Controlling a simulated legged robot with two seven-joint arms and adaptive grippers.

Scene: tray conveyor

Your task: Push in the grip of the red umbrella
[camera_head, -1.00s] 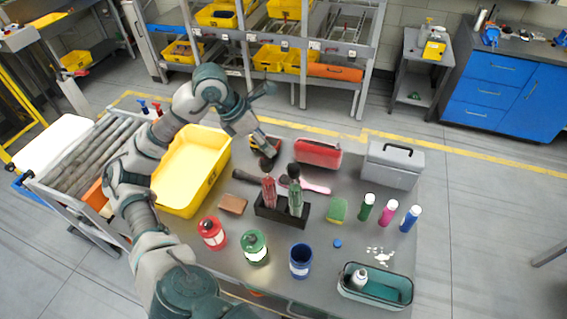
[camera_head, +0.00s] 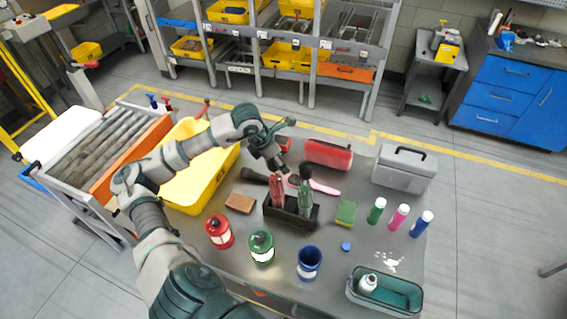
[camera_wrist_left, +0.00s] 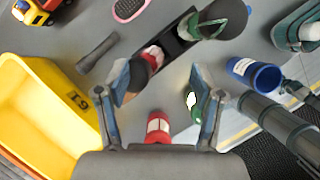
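The red umbrella (camera_head: 277,192) stands upright in a black holder (camera_head: 290,213), beside a green umbrella (camera_head: 304,199) with a dark grip. My left gripper (camera_head: 281,168) is at the top of the red umbrella and hides much of its grip. In the left wrist view, the two fingers of my left gripper (camera_wrist_left: 163,92) are spread apart. The red umbrella (camera_wrist_left: 152,54) shows ahead of them, its dark grip nearest the left finger. I cannot tell whether they touch. The green umbrella (camera_wrist_left: 212,25) is farther right. My right gripper is not in view.
A yellow bin (camera_head: 204,186) stands left of the holder. A red canister (camera_head: 219,231), a green canister (camera_head: 261,247) and a blue cup (camera_head: 309,263) stand in front. A sponge (camera_head: 345,213) lies to the right, and a red case (camera_head: 328,153) is behind.

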